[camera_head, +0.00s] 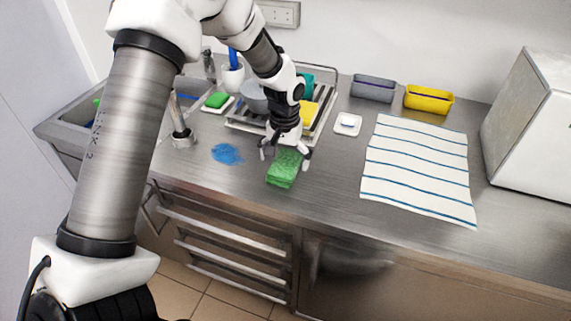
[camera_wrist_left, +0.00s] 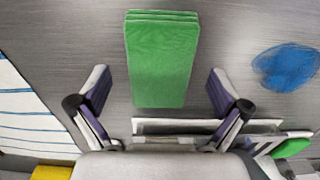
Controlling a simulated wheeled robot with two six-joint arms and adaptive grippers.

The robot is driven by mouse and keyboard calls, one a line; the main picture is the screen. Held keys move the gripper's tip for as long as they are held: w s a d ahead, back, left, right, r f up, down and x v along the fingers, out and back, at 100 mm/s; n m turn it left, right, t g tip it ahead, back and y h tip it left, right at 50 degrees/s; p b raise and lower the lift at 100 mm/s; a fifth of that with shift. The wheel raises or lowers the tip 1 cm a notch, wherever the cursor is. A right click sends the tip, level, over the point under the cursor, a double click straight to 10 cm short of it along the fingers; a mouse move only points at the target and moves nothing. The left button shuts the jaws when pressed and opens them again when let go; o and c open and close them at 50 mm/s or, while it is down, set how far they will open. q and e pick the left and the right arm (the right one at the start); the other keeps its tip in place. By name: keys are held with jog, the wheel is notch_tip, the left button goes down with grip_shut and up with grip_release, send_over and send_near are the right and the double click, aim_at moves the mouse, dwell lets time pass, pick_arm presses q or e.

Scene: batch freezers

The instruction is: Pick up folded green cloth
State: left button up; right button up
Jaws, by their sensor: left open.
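The folded green cloth (camera_head: 284,170) lies on the steel counter, near its front edge. It is a layered rectangle. In the left wrist view the cloth (camera_wrist_left: 162,58) lies between and ahead of the spread fingers. My left gripper (camera_head: 286,155) is open and points down over the cloth, with one finger on each side of it. The same gripper (camera_wrist_left: 163,95) shows empty in the left wrist view, and I see no finger touching the cloth. My right gripper is not in view.
A blue spill (camera_head: 227,154) is left of the cloth. A striped towel (camera_head: 418,165) lies to the right. A small white dish (camera_head: 347,124), grey bin (camera_head: 373,88) and yellow bin (camera_head: 428,99) stand behind. A drying rack (camera_head: 326,105) is behind my gripper. A white box (camera_head: 535,125) stands far right.

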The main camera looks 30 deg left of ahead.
pick_arm(q)
jog(key=shift+w+f, duration=0.3)
jog(key=shift+f, duration=0.4)
jog(key=shift+s+r, duration=0.1)
jog(key=shift+s, duration=0.05)
jog(key=shift+s+r, duration=0.1)
jog(key=shift+s, duration=0.05)
jog(key=c, duration=1.2)
